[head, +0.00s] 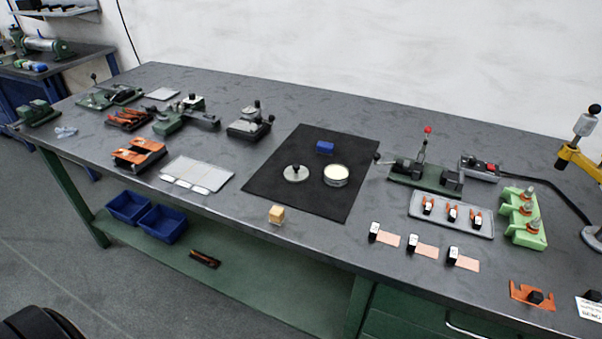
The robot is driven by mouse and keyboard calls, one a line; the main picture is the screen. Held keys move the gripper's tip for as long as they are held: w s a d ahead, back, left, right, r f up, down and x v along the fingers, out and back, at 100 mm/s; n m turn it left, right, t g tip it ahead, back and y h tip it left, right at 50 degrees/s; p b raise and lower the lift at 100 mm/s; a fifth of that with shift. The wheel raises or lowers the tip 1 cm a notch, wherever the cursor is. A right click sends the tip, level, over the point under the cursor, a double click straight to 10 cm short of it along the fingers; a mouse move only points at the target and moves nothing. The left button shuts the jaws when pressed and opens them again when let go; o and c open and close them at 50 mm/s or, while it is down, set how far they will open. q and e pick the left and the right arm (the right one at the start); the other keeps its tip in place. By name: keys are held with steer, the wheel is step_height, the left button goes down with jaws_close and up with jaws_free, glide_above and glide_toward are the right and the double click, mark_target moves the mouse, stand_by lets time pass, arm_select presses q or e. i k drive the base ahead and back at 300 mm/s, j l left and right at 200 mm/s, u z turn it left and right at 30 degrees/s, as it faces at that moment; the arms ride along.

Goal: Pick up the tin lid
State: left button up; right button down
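The tin lid (296,173) looks like a flat, pale metal disc with a small dark knob on top. It lies on the black mat (282,202) near the middle of the bench. Just right of it, apart from it, stands a round, low, open tin (336,176) with a cream-coloured inside. Neither of my grippers shows in the head view.
A blue block (325,147) lies on the mat behind the lid. A wooden cube (276,214) sits near the bench's front edge. Right of the mat stand a green toggle fixture (425,179) and a grey tray (451,224). The mat's front part is clear.

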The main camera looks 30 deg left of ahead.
mark_target(296, 172)
steer(key=j+z, duration=0.1)
steer(key=z, duration=0.6)
steer(key=j+z, duration=0.15)
steer(key=z, duration=0.25)
steer(key=k+j+z, duration=0.35)
steer(key=j, duration=0.2)
steer(key=k+j+z, duration=0.2)
steer(key=j+z, duration=0.15)
steer(key=k+j+z, duration=0.35)
steer(key=k+j, duration=0.05)
steer(key=j, duration=0.1)
